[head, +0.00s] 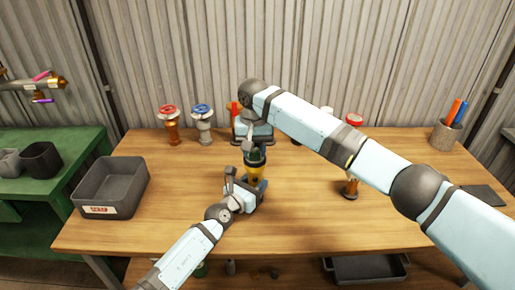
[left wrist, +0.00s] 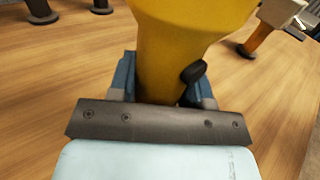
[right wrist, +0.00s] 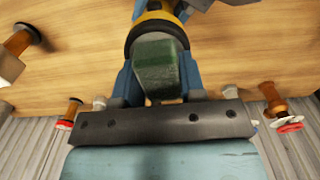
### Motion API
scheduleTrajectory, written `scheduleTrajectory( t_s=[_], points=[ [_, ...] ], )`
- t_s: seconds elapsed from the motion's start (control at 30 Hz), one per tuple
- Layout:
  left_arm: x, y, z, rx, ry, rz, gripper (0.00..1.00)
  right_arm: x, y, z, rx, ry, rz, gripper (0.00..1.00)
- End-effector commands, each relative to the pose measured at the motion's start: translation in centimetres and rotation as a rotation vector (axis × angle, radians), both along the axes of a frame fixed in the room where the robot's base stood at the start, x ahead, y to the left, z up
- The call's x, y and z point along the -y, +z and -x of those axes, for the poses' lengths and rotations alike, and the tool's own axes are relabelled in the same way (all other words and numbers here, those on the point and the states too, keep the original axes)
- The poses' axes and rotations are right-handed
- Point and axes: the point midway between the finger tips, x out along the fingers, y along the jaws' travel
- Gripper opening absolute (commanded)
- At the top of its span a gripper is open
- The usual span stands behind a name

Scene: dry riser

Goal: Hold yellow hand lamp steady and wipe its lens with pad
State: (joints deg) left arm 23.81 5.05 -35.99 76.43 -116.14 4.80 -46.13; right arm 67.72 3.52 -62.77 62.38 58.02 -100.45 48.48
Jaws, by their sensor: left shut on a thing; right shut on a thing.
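The yellow hand lamp (head: 256,171) stands upright near the middle of the wooden table, its dark-rimmed head up. My left gripper (head: 257,184) is shut on its body; the left wrist view shows the yellow body (left wrist: 178,45) between blue fingers, with a black knob on its side. My right gripper (head: 255,151) is above the lamp, shut on a green pad (right wrist: 157,68). In the right wrist view the pad overlaps the lamp's dark rim (right wrist: 153,27) and hides most of the lens. I cannot tell whether pad and lens touch.
A grey bin (head: 111,186) stands at the table's left. Valves with red (head: 169,125) and blue (head: 202,123) handwheels line the back, and another valve (head: 351,188) stands right of the lamp. A pen cup (head: 445,135) is at the back right. The front right tabletop is clear.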

Motion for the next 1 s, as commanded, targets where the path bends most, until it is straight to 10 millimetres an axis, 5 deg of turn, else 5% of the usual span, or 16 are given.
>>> scheduleTrajectory(
  t_s=[0.27, 0.43, 0.8, 1.0],
  points=[
    [-0.1, 0.1, -0.1, 0.002, 0.002, 0.001, 0.12, 0.2, -0.2, 2.1, -0.003, 0.0, 0.002, 0.12],
    [-0.1, 0.1, -0.1, 0.002, 0.001, 0.001, 0.12, -1.1, -0.2, 1.9, -0.003, -0.001, 0.002, 0.12],
    [0.0, 0.1, -0.1, 0.002, 0.001, 0.002, 0.12, -0.7, -0.2, -0.6, -0.002, -0.003, 0.003, 0.12],
    [-0.1, 0.1, -0.1, 0.002, 0.002, 0.002, 0.12, 0.1, -0.2, -0.1, -0.002, 0.0, 0.002, 0.12]
  ],
)
